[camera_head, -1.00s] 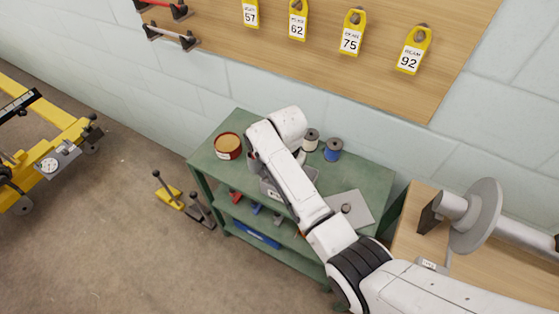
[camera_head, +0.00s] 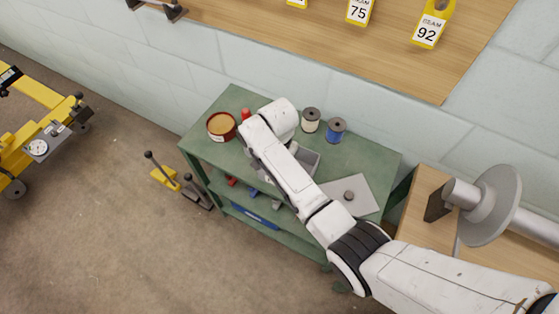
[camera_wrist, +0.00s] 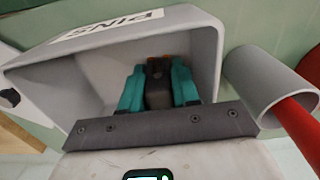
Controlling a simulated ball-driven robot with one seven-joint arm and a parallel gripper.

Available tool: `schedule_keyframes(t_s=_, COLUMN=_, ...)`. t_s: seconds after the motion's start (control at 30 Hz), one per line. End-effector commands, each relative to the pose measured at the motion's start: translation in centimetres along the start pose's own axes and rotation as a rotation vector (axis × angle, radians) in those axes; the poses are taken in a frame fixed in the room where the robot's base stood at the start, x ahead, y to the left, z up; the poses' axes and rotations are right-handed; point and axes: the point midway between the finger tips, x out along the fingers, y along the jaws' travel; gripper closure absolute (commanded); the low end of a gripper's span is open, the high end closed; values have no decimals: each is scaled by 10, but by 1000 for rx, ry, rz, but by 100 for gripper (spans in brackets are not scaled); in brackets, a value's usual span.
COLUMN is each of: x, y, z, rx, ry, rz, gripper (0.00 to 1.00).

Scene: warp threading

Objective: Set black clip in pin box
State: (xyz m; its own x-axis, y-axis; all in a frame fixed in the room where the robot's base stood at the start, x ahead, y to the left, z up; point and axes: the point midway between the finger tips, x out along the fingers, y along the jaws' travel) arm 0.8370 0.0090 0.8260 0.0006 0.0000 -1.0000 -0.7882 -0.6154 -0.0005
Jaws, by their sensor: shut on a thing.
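The pin box (camera_wrist: 110,65) is a grey open box with a "PINS" label, filling much of the wrist view. In the head view the pin box (camera_head: 309,160) stands on the green bench, partly hidden by my arm. My gripper (camera_wrist: 158,72) has teal fingers and is inside the box opening, shut on the black clip (camera_wrist: 158,92). The dark clip lies between the fingers, with small orange bits near the fingertips. I cannot tell whether the clip touches the box floor. My gripper is hidden behind my arm in the head view.
A grey cylinder (camera_wrist: 262,80) with a red rod in it stands beside the box. A wooden table with a large reel stands at right.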

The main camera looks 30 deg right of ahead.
Motion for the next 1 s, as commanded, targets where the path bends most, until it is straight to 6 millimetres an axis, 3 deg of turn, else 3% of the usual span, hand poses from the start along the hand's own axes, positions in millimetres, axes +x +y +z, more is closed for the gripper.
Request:
schedule_keyframes(t_s=0.13, x=3, y=0, z=0, rx=0, ry=-1, rz=1, gripper=98)
schedule_keyframes(t_s=0.17, x=3, y=0, z=0, rx=0, ry=-1, rz=1, gripper=68)
schedule_keyframes(t_s=0.27, x=2, y=0, z=0, rx=0, ry=0, rz=1, gripper=59)
schedule_keyframes(t_s=0.63, x=-7, y=0, z=0, rx=0, ry=1, rz=-1, gripper=59)
schedule_keyframes(t_s=1.0, x=-77, y=-1, z=-1, rx=1, ry=2, rz=-3, gripper=59)
